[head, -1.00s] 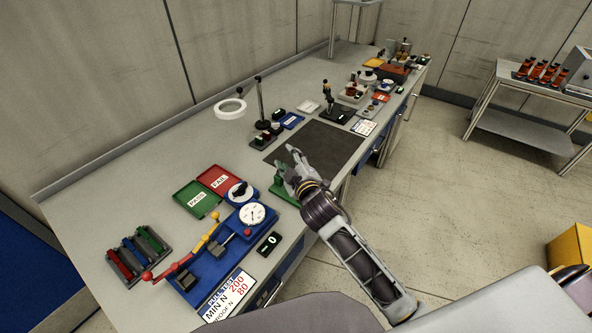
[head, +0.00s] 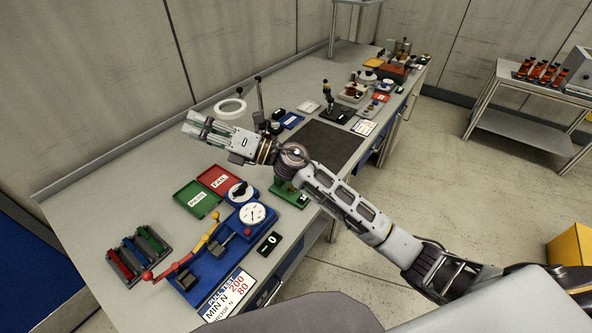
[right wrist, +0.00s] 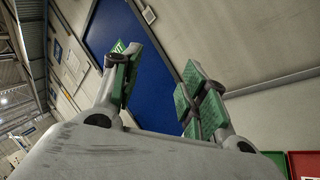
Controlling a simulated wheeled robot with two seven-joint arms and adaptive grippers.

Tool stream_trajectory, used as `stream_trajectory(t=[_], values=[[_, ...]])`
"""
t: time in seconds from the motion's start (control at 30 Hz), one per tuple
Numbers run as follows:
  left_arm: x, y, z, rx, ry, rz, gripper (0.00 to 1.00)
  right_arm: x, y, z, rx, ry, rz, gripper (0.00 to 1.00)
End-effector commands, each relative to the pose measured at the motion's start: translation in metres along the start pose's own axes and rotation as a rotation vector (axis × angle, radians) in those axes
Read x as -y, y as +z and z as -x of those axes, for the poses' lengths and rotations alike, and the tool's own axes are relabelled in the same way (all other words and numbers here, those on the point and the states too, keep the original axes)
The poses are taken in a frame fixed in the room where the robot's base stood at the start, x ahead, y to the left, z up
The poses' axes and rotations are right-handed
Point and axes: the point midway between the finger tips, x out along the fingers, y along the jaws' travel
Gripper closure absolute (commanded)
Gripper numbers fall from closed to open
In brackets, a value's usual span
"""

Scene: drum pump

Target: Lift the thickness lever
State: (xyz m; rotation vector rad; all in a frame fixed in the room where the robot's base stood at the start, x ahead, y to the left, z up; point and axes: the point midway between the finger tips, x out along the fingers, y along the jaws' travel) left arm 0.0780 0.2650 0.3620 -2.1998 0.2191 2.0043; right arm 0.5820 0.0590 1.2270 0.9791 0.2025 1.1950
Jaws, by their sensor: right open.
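My right gripper (head: 195,124) is open and empty, held above the back left of the bench and pointing left. Its two green-padded fingers stand apart in the right wrist view (right wrist: 160,85), with nothing between them. A small green device (head: 290,194) sits at the bench's front edge, below and to the right of the gripper. My right forearm and wrist cover its upper part, so I cannot make out a lever on it. My left gripper is not in view.
A blue pull tester (head: 212,262) with a dial, red-knobbed handle and yellow arm stands at the front left. Green PASS (head: 197,198) and red FAIL (head: 219,179) trays lie behind it. A ring magnifier (head: 230,108) stands behind the gripper. A dark mat (head: 330,143) lies to the right.

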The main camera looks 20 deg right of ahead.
Motion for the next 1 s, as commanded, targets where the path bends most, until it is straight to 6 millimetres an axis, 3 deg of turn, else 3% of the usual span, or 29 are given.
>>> stream_trajectory(t=[0.27,0.6,0.83,1.0], values=[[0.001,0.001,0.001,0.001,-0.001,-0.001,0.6,0.002,-0.042,-0.009,-0.344,0.046,0.295,0.56],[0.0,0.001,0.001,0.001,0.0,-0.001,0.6,0.039,-0.073,0.018,-0.786,0.045,0.607,0.56],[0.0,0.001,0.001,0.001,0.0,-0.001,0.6,0.074,-0.066,0.057,-1.095,0.003,0.774,0.56],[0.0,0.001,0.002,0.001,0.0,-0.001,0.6,0.098,-0.044,0.092,-1.325,-0.052,0.866,0.56]])
